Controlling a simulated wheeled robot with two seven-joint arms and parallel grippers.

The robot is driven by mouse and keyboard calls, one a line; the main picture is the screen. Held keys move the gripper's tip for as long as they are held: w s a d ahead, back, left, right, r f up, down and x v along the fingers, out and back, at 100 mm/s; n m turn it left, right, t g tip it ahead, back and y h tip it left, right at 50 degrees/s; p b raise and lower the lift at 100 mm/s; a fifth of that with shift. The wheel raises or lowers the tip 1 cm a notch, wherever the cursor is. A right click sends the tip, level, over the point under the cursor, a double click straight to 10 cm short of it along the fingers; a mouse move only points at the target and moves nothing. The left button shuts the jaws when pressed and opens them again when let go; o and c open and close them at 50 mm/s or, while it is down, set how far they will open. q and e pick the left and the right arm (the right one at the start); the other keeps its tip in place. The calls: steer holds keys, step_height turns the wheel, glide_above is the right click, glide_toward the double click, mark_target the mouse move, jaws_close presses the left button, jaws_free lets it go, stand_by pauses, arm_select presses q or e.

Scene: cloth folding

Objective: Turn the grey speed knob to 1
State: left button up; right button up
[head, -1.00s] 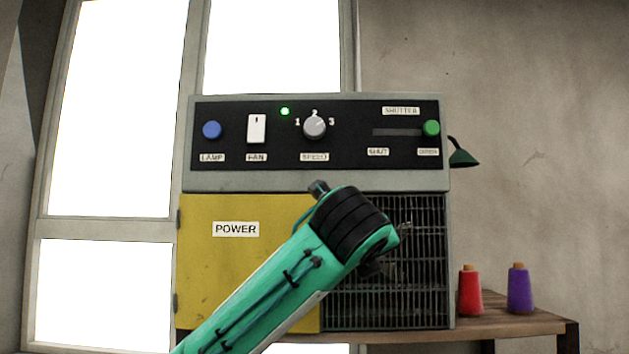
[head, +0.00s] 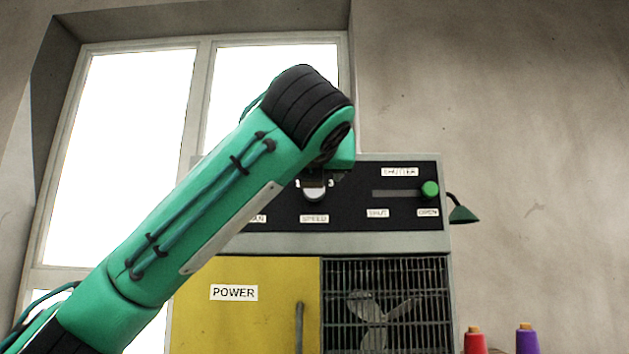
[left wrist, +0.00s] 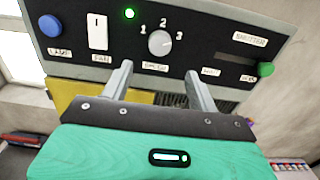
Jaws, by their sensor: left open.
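The grey speed knob (left wrist: 160,43) is on the black control panel (left wrist: 185,22), with marks 1, 2 and 3 around it. Its light pointer line seems to lean toward the side of 2 and 3, but it is small. In the head view the knob (head: 314,194) shows only in part under my left arm's wrist. My left gripper (left wrist: 161,76) is open and empty in the left wrist view. Its two fingers are apart, below the knob in that picture, and seem not to touch it. In the head view the fingers are mostly hidden. My right gripper is not in view.
The panel also has a blue lamp button (left wrist: 50,26), a white fan switch (left wrist: 98,32), a lit green light (left wrist: 129,13) and a green shutter knob (head: 430,189). Below are a yellow power door (head: 240,325) and a fan grille (head: 385,300). Red (head: 475,343) and purple (head: 527,342) spools stand right.

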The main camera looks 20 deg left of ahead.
mark_target(314, 190)
arm_select(q)
steer(key=p+x, duration=0.4)
steer(key=x, duration=0.6)
steer(key=shift+f+p, duration=0.1)
steer(key=shift+p, duration=0.3)
steer(key=c, duration=1)
steer(key=shift+o, duration=0.2)
